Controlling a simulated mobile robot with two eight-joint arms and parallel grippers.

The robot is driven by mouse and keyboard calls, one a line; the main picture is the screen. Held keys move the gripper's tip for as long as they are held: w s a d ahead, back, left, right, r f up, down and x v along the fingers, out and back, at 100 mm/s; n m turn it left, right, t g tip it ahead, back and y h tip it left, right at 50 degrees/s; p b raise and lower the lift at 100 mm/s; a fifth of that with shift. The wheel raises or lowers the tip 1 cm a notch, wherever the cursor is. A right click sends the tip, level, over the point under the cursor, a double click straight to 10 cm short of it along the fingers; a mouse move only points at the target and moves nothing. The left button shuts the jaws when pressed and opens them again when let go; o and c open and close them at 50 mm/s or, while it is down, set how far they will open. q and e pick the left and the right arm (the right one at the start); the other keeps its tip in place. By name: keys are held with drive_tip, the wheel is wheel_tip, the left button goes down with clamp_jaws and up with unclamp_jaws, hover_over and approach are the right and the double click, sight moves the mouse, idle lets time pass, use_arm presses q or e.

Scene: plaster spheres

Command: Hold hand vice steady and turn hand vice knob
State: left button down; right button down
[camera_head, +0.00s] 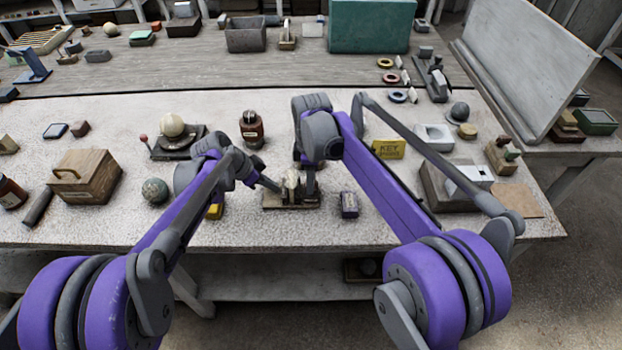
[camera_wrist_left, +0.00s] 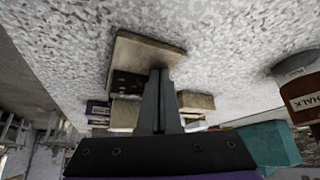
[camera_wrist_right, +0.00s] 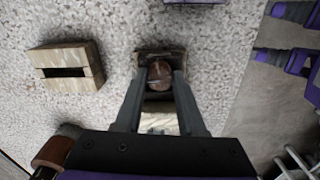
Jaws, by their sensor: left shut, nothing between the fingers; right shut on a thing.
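The hand vice (camera_head: 291,197), a small pale and brown device on a dark flat base, stands near the middle front of the table. In the right wrist view my right gripper (camera_wrist_right: 161,78) comes down from above, its fingers shut on the round brown knob (camera_wrist_right: 159,70). My left gripper (camera_head: 274,186) reaches the vice from the left. The arms partly hide the vice in the head view.
A dark small box (camera_head: 349,204) stands just right of the vice. A brown jar (camera_head: 251,130) stands behind it, and a slotted pale block (camera_wrist_right: 68,66) shows in the right wrist view. A green ball (camera_head: 155,191) and wooden box (camera_head: 86,176) are at left.

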drive_tip(key=shift+m, duration=0.3)
drive_tip(key=m, duration=0.3)
drive_tip(key=shift+s, duration=0.1)
drive_tip(key=shift+m, duration=1.9)
drive_tip(key=c, duration=0.5)
unclamp_jaws()
